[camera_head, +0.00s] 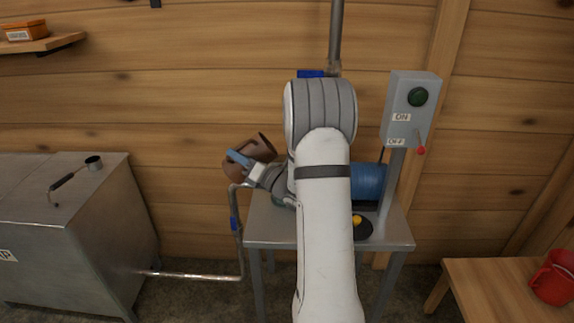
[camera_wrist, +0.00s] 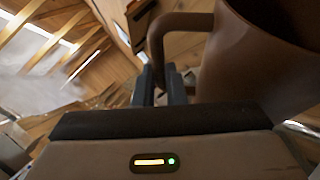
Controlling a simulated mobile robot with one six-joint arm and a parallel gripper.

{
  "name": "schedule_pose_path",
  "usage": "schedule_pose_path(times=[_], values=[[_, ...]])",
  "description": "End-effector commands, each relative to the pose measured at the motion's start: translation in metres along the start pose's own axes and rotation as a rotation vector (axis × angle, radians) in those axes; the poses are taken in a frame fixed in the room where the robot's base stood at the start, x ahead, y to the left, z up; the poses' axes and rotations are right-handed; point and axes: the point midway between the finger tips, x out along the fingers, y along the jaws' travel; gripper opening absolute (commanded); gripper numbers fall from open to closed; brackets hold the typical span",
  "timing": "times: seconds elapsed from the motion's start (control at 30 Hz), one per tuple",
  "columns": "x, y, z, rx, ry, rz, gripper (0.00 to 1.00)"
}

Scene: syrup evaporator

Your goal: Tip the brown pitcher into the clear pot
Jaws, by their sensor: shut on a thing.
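The brown pitcher (camera_head: 258,147) is held in the air just left of the small metal table, tilted, with its rim toward the upper right. My gripper (camera_head: 238,158) is shut on its handle. In the wrist view the pitcher (camera_wrist: 265,60) fills the upper right, and its curved handle (camera_wrist: 158,38) runs down between the fingers of my gripper (camera_wrist: 160,88). Whether the pitcher holds liquid cannot be seen. I cannot make out the clear pot in either view; my arm covers much of the table.
The metal table (camera_head: 268,232) carries a blue cylinder (camera_head: 368,182) and a switch box (camera_head: 408,110) on a post. A metal tank (camera_head: 95,215) stands left, joined by a pipe (camera_head: 190,275). A wooden bench (camera_head: 490,290) with a red mug (camera_head: 553,278) is at right.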

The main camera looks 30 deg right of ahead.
Motion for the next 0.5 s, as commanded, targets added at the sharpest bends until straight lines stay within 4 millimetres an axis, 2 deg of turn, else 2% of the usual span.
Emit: schedule_pose_path(times=[0.3, 0.5], values=[[0.006, 0.002, -0.004, -0.104, 0.083, -0.053, 0.00], [0.009, -0.008, -0.031, -0.235, 0.189, -0.121, 0.00]])
